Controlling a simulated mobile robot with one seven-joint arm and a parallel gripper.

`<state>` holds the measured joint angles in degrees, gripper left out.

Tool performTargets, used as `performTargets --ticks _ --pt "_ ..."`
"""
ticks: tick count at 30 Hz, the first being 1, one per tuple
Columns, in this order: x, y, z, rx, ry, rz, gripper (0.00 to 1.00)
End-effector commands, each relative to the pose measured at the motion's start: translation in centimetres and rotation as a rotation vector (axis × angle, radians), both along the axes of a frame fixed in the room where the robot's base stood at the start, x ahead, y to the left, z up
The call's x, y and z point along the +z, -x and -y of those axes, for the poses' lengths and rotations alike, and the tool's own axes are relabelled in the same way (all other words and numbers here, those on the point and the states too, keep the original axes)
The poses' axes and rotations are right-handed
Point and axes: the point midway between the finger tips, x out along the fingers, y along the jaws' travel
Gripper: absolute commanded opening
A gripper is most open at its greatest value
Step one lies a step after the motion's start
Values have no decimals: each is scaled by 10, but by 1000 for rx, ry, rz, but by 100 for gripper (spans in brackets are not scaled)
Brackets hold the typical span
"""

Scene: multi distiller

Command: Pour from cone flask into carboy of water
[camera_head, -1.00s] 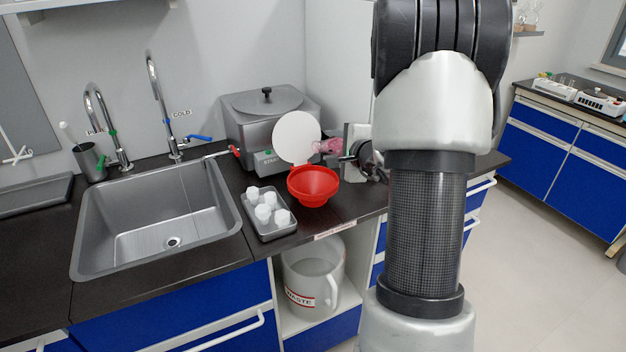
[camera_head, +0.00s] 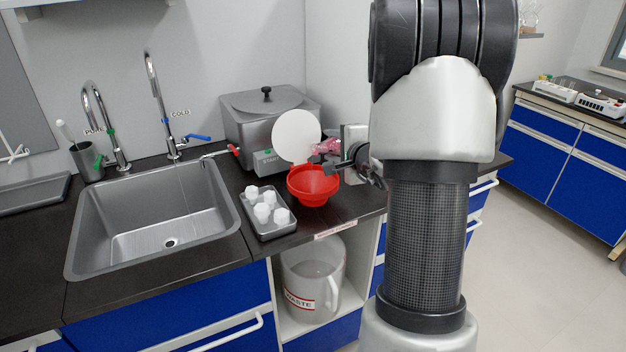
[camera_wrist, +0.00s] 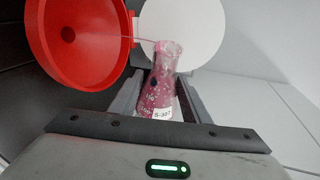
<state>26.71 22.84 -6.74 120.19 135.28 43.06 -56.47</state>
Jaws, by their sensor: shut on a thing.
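The cone flask (camera_wrist: 161,90) holds pink-red liquid with pale specks and bears a label, partly readable as "S-30". My gripper (camera_wrist: 155,98) is shut on its body. In the head view the flask (camera_head: 328,146) is tipped, with its mouth over the red funnel (camera_head: 313,186). In the wrist view the funnel (camera_wrist: 75,45) lies left of the flask mouth, and a thin pink stream runs from the mouth towards it. In the head view my gripper (camera_head: 345,162) is partly hidden by my arm. A whitish carboy (camera_head: 312,277) labelled "WASTE" stands under the bench below the funnel.
A round white lid (camera_head: 296,136) stands open behind the funnel. A tray (camera_head: 267,223) with several white pieces lies left of it. A grey machine (camera_head: 266,115) stands behind, and the sink (camera_head: 150,225) is further left.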

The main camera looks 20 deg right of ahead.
Motion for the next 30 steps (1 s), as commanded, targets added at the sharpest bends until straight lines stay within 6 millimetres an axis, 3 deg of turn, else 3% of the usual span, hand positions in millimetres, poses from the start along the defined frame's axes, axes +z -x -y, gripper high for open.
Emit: performTargets --ticks 30 --pt "-4 0 -1 -1 79 24 15"
